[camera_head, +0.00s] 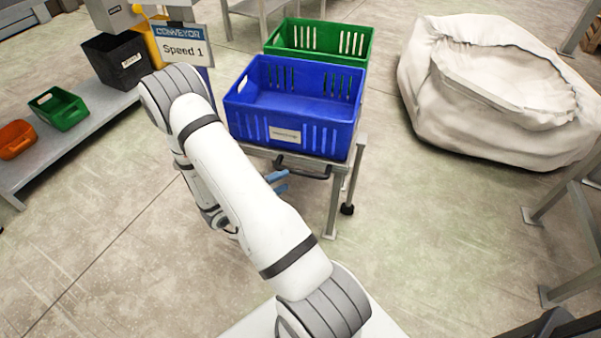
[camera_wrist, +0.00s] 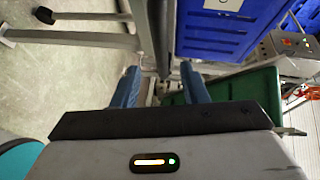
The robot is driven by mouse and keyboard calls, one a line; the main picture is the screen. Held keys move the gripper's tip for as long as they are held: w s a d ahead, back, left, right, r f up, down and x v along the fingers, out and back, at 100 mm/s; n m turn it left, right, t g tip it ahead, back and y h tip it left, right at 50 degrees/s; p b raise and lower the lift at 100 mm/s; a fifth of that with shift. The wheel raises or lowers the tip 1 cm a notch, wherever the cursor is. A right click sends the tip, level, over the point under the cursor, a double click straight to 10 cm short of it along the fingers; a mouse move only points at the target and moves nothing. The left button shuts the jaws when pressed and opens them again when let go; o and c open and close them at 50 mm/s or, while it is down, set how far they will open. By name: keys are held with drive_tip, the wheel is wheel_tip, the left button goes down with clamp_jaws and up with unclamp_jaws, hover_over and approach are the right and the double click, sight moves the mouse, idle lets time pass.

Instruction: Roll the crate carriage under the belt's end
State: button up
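The crate carriage (camera_head: 331,206) is a grey metal frame on legs, with at least one dark caster. It carries a blue crate (camera_head: 293,114) with a white label in front and a green crate (camera_head: 335,55) behind. A dark bar handle (camera_head: 318,175) sits below the blue crate on the near side. My gripper (camera_head: 279,181) is at this near side, partly hidden by my arm. In the wrist view its two blue fingers (camera_wrist: 160,82) are apart, with the carriage frame and dark bar ahead between them. I cannot tell whether they touch the bar. The belt's end is not clearly visible.
A sign reading "CONVEYOR Speed 1" (camera_head: 182,50) stands left of the blue crate. A grey low bench (camera_head: 75,142) at left holds green, orange and black bins. A large white sack (camera_head: 440,100) lies right. Grey metal legs (camera_head: 560,215) stand far right. Floor between is clear.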

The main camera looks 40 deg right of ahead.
sight(299, 174)
drive_tip(key=d, duration=0.2)
drive_tip(key=d+b, duration=0.1)
drive_tip(key=d, duration=0.2)
drive_tip(key=d+f+b, duration=0.1)
drive_tip(key=d, duration=0.2)
drive_tip(key=shift+s, duration=0.1)
clamp_jaws()
idle(0.4)
